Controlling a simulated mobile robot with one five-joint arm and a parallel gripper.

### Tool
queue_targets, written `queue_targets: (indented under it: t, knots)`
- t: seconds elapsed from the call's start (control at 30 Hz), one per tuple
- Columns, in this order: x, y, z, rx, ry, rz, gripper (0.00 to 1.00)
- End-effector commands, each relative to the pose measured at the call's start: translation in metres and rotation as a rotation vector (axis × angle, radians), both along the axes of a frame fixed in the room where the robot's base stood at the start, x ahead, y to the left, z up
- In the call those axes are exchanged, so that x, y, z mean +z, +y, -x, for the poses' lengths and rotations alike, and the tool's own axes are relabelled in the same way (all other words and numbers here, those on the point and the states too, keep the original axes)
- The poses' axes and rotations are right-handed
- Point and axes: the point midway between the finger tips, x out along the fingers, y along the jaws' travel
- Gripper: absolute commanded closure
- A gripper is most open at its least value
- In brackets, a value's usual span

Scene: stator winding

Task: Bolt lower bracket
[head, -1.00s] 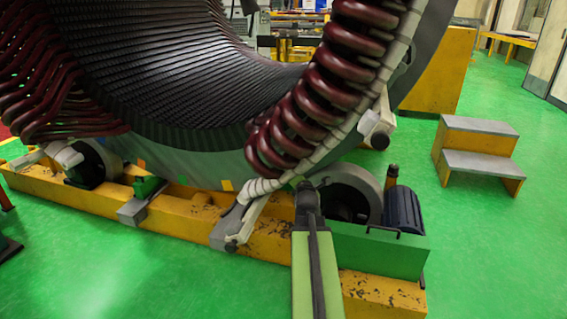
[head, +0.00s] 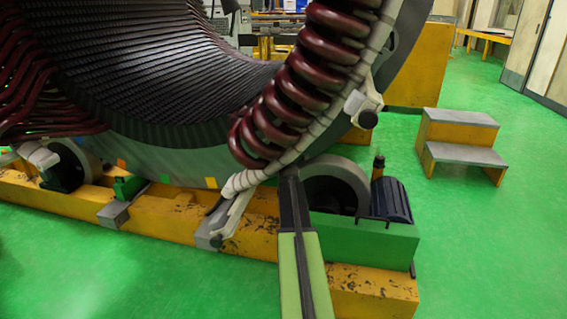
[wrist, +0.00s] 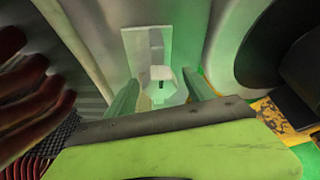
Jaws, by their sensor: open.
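In the wrist view a pale bracket (wrist: 160,54) stands on the grey stator frame. In the head view my gripper (head: 290,172) is at the stator's lower edge, beside the red coils. I cannot pick out that same bracket there. Another white bracket (head: 362,103) sits higher on the ring, and a pale bracket-like part (head: 232,217) hangs lower left.
The stator (head: 170,85) rests over a yellow base beam (head: 160,216). A roller (head: 338,175) and dark motor (head: 391,199) stand close right of my arm. Dark red coils (head: 300,85) are close above. Yellow steps (head: 459,134) stand right on open green floor.

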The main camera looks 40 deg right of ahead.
Motion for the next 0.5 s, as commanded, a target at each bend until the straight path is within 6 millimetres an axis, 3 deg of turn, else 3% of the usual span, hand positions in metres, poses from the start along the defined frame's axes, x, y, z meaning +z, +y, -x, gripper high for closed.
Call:
queue_targets:
  t: [0.37, 0.5]
  knots:
    - [-0.0021, -0.0051, -0.0069, 0.001, 0.0, 0.0, 0.38]
    - [-0.0021, -0.0049, -0.0071, 0.001, 0.0, 0.0, 0.55]
